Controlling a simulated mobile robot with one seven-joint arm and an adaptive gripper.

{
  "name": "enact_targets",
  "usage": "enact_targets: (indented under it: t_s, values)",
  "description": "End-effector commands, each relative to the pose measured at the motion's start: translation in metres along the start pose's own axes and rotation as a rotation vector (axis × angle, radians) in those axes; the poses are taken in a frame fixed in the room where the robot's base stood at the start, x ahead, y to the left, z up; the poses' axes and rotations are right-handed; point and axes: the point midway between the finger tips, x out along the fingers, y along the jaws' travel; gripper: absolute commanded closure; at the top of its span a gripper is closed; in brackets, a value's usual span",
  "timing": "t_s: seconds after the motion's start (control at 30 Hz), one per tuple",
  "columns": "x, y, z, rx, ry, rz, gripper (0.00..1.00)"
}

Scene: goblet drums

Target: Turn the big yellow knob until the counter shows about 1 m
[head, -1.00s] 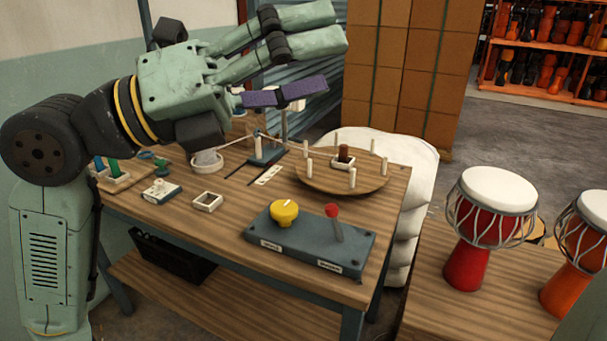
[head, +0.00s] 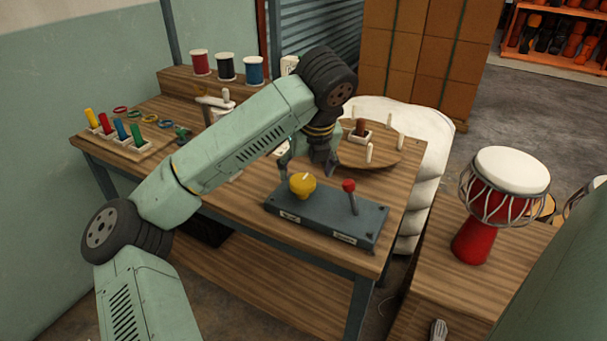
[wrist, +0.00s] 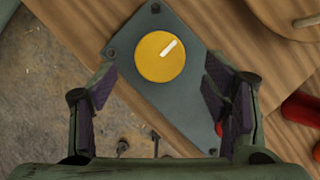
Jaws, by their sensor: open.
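The big yellow knob (head: 302,186) sits on the left part of a dark grey box on the workbench. In the wrist view the knob (wrist: 160,57) is round, and its white pointer mark points to the upper right. My gripper (head: 308,163) is open and empty, pointing down above the knob. In the wrist view my gripper's purple-padded fingers (wrist: 160,88) stand either side of the knob's near side, apart from it. No counter reading can be made out in these frames.
A red-topped lever (head: 349,187) stands on the same grey box (head: 325,218), right of the knob. A round wooden turntable (head: 380,155) with white pegs is behind it. Thread spools (head: 227,68) stand at the back left. A red goblet drum (head: 485,225) stands on the right-hand table.

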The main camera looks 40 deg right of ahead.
Motion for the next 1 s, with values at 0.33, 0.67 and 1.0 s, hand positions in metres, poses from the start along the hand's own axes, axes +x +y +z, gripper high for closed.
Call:
enact_targets:
  t_s: [0.33,0.67,1.0]
  values:
    - [0.041,0.000,0.000,0.001,0.002,-0.002,0.31]
    - [0.044,0.000,0.000,0.001,0.000,-0.001,0.32]
    - [0.044,0.000,0.000,0.000,0.000,-0.002,0.54]
